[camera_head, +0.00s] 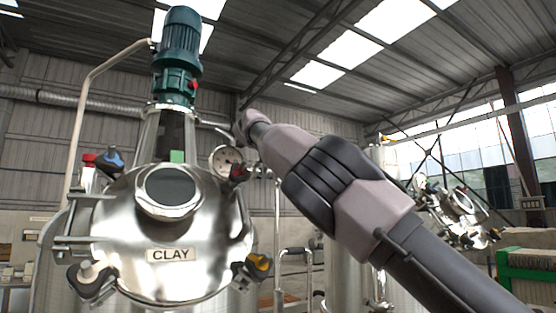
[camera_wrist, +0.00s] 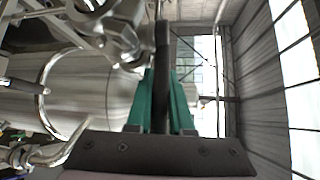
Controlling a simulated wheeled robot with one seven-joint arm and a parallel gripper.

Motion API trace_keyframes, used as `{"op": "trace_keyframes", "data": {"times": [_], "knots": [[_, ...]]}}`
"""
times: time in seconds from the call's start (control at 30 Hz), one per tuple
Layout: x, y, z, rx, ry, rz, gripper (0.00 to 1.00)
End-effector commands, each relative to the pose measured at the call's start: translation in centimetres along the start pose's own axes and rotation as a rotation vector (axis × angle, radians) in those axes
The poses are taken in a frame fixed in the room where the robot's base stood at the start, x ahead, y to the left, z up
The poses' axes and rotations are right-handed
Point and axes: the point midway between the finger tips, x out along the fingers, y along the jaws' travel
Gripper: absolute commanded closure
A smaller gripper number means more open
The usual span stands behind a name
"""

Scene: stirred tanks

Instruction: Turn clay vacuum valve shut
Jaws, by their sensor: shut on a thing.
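The clay tank (camera_head: 165,235) is a shiny steel vessel with a CLAY label (camera_head: 171,255) and a green motor on top. Small valves with coloured handles sit around its lid: a red one (camera_head: 88,159), a blue one (camera_head: 112,158), a dark red one (camera_head: 238,172) by the gauge, and a yellow one (camera_head: 259,262). In the wrist view, my gripper (camera_wrist: 161,80) has its green fingers shut on a dark bar-like handle (camera_wrist: 162,40), beside a steel fitting (camera_wrist: 122,35). In the head view my arm reaches up toward the tank's upper right; the fingers are hidden. No label shows which valve is held.
A round gauge (camera_head: 226,158) stands close to my arm's end. The green motor (camera_head: 180,50) rises above the lid, and a bent pipe (camera_head: 82,100) runs up at left. Another steel vessel (camera_head: 463,212) stands at right, with a green rack (camera_head: 530,268) below it.

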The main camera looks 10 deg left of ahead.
Motion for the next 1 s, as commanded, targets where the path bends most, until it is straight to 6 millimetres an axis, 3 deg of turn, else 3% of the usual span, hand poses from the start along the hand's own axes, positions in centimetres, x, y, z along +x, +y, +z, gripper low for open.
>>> {"op": "trace_keyframes", "data": {"times": [0.2, 0.23, 0.27, 0.67, 1.0], "knots": [[0.1, 0.1, -0.1, 0.000, 0.002, 0.002, 1.00], [0.1, 0.1, -0.1, 0.000, 0.002, 0.002, 0.73], [0.1, 0.1, -0.1, 0.000, 0.002, 0.002, 0.68], [-0.6, 0.1, 0.1, 0.000, -0.001, 0.002, 0.68], [-5.9, 0.1, 0.0, 0.000, -0.002, 0.004, 0.68]]}}
